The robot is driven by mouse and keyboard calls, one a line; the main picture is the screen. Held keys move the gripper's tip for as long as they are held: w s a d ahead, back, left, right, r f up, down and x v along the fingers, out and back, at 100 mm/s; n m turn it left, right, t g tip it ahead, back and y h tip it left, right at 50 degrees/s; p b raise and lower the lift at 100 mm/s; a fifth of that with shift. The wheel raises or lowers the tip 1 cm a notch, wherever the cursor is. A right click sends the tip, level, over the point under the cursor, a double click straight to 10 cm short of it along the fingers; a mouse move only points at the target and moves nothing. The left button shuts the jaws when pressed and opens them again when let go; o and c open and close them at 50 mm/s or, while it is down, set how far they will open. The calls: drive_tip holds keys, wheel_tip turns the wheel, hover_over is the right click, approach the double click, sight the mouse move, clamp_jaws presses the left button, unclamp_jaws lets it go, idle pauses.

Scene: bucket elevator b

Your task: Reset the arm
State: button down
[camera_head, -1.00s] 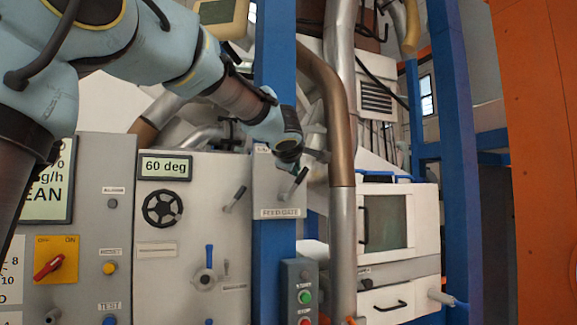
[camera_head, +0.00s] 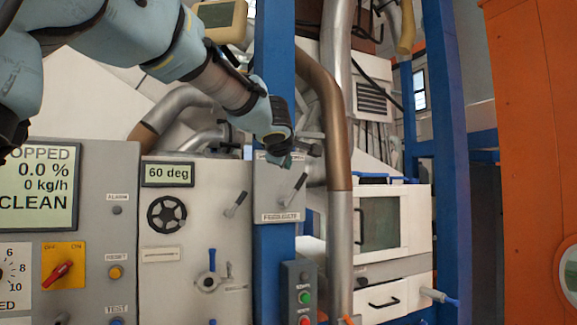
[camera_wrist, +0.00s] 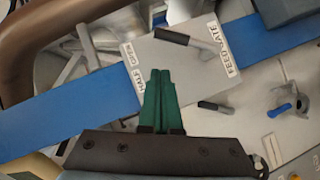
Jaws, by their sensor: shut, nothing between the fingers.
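My gripper (camera_wrist: 161,95) shows in the wrist view with its green fingers together and nothing between them. In the head view my gripper (camera_head: 284,160) is at the end of my arm, in front of the blue post near the top of the feed gate plate (camera_head: 266,192). The plate also shows in the wrist view (camera_wrist: 170,62), with a dark-handled lever (camera_wrist: 172,37) on it. The same lever (camera_head: 299,184) is tilted up to the right in the head view. I cannot tell the exact gap between fingertips and plate.
A control panel with a display (camera_head: 38,190) and a red switch (camera_head: 58,271) stands at left. Beside it are a black handwheel (camera_head: 166,214) and small levers. A blue post (camera_head: 275,100), a brown pipe (camera_head: 330,110) and an orange panel (camera_head: 530,150) are to the right.

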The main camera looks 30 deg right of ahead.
drive_tip(key=r+v, duration=0.1)
drive_tip(key=v, duration=0.6)
drive_tip(key=w+a+f+m+g+y+b, duration=0.1)
drive_tip(key=w+a+f+m, duration=0.15)
drive_tip(key=a+f, duration=0.5)
drive_tip(key=w+a+f+m+g+y+b, duration=0.1)
drive_tip(key=w+a+f, duration=0.25)
drive_tip(key=f, duration=0.65)
drive_tip(key=w+a+f+m+g+y, duration=0.1)
drive_tip(key=w+a+f+m, duration=0.15)
drive_tip(key=a+f, duration=0.5)
drive_tip(key=s+a+f+g+y, duration=0.2)
drive_tip(key=s+a+f, duration=0.3)
drive_tip(key=a+f, duration=0.2)
drive_tip(key=s+a+f+g+y+b, duration=0.1)
drive_tip(key=s+a+f+g+y, duration=0.1)
drive_tip(key=s+a+f, duration=0.3)
drive_tip(key=s+a+f+m+g+y+b, duration=0.1)
drive_tip(key=s+a+f, duration=0.4)
drive_tip(key=a+f, duration=0.5)
wheel_tip(320, 180, down, 3)
drive_tip(key=shift+a+r+g+y, duration=0.1)
drive_tip(key=shift+a+g+y, duration=0.4)
drive_tip(key=shift+g, duration=0.7)
